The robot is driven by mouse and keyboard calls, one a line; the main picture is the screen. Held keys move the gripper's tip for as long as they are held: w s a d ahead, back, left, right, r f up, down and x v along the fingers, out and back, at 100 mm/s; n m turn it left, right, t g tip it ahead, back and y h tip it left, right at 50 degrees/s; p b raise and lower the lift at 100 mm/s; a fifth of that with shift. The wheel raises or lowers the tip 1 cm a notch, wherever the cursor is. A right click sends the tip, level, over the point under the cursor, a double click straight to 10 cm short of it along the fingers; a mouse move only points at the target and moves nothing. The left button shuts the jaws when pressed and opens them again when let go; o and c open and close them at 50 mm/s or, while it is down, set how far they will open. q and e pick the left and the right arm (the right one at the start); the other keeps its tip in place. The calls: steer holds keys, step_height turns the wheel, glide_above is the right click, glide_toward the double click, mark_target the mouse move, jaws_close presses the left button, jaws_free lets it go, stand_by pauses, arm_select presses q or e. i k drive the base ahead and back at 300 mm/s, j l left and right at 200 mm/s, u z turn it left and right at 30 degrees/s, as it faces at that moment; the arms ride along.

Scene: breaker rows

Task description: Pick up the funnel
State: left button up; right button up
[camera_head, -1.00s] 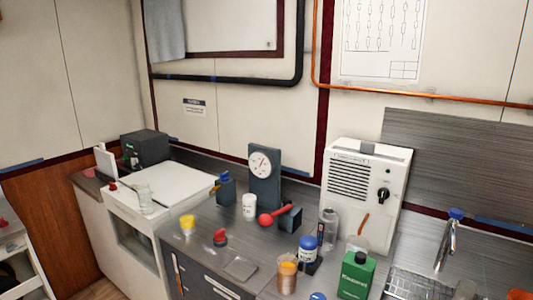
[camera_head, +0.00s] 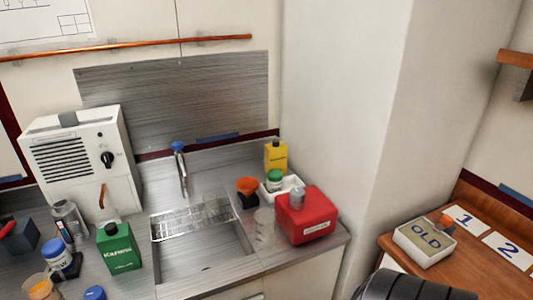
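An orange funnel-shaped piece (camera_head: 247,185) sits on a small black stand on the grey counter, to the right of the sink. A white tray with a green-lidded jar is just to its right. Its lower part is hidden by the stand. Neither of my grippers shows in the head view.
A red canister (camera_head: 307,216), a yellow bottle (camera_head: 276,156) and a clear beaker (camera_head: 264,223) crowd the counter near the orange piece. The sink (camera_head: 205,258) and tap (camera_head: 181,170) are to the left, with a green bottle (camera_head: 119,249) beyond. A box marked OLD (camera_head: 424,241) stands on a wooden table.

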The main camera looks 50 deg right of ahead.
mark_target(248, 185)
steer(key=z, duration=1.45)
steer(key=k, duration=0.15)
